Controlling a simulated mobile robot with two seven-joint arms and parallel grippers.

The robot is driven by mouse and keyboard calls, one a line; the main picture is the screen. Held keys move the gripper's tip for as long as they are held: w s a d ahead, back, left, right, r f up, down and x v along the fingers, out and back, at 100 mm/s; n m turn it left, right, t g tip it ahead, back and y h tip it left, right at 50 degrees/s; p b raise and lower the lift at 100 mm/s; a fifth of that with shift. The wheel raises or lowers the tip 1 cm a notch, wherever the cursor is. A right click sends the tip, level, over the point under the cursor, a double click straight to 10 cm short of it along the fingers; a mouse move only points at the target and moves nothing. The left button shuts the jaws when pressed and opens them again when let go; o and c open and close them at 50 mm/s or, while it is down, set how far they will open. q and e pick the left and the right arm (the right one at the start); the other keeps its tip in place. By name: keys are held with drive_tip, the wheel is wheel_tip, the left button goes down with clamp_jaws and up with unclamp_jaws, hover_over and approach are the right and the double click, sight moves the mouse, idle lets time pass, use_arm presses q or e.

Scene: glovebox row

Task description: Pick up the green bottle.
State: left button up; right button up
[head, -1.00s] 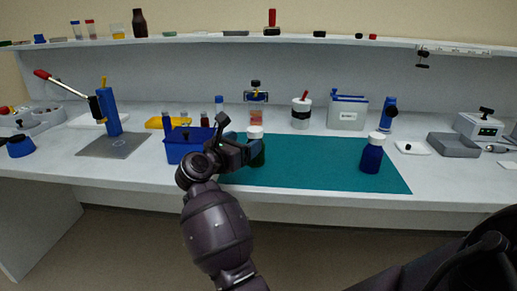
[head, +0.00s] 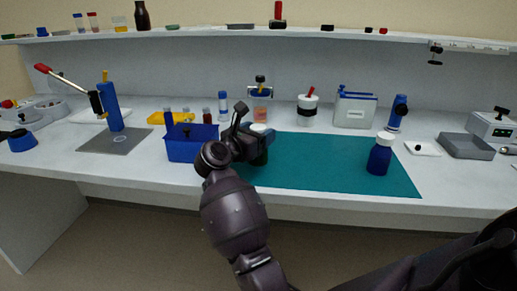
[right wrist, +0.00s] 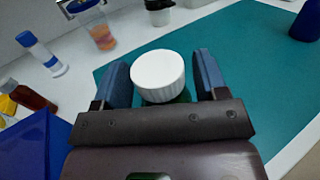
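The green bottle stands upright at the left part of the teal mat (head: 330,165); its white cap (head: 260,128) shows behind my right gripper (head: 254,132), which hides most of its body. In the right wrist view the white ribbed cap (right wrist: 158,72) sits between the two blue-grey fingers of my right gripper (right wrist: 162,78), with a sliver of green below it. The fingers are open, one on each side, with a small gap visible at the right. My left gripper is not in view.
A blue bin (head: 188,146) stands close left of my right gripper. A blue bottle with a white cap (head: 380,158) stands at the mat's right. Behind are a jar with orange contents (head: 262,108) and a white-and-black container (head: 307,112). The mat's middle is clear.

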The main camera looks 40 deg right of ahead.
drive_tip(key=c, duration=0.9)
